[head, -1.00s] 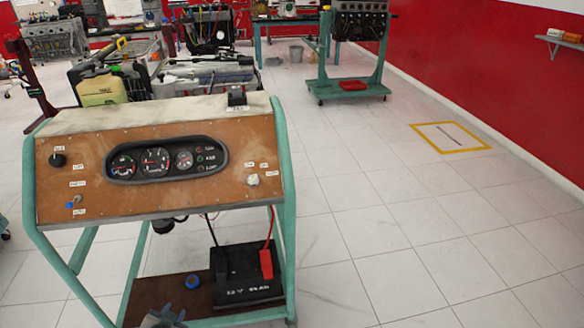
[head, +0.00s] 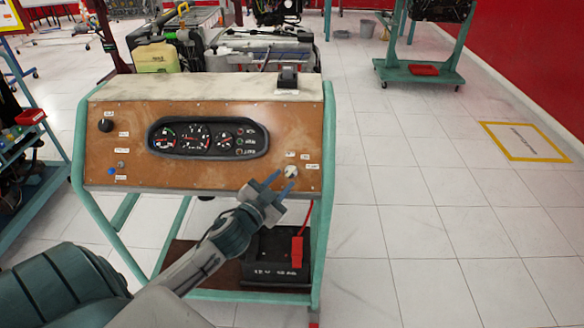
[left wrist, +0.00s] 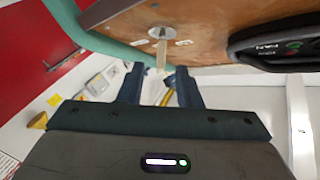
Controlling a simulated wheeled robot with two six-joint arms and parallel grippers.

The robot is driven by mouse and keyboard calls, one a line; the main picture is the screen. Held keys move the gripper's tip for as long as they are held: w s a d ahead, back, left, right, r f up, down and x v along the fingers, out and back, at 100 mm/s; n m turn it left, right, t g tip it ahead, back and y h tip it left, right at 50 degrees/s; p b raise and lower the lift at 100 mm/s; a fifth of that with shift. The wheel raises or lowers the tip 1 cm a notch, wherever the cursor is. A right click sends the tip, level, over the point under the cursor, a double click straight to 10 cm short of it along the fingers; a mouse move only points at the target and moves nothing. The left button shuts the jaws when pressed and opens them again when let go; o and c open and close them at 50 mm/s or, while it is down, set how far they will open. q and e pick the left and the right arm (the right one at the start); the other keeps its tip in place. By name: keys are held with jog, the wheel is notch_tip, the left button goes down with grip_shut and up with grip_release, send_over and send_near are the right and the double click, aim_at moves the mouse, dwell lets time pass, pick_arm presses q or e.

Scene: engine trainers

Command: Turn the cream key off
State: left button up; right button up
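The cream key (head: 291,172) sits at the right end of the brown instrument panel (head: 205,112), below the gauges. In the left wrist view the key (left wrist: 160,50) sticks out from a round silver base on the panel, between small white labels. My left gripper (head: 280,184) is just in front of and below the key. Its two blue fingers (left wrist: 160,74) are apart, with nothing held. In the wrist view the key's free end lies in line with the gap, near the fingertips; I cannot tell whether they touch. My right gripper is not in view.
A black knob (head: 105,125) and a blue-tipped switch (head: 112,171) are on the panel's left side. A black battery (head: 270,262) with a red clamp (head: 297,249) stands on the lower shelf. A blue-green cart (head: 25,165) stands at left.

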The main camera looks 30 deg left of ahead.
aim_at(290, 172)
pick_arm(q)
jog(key=w+p, duration=0.1)
jog(key=w, duration=0.4)
jog(key=shift+a, duration=0.15)
grip_shut()
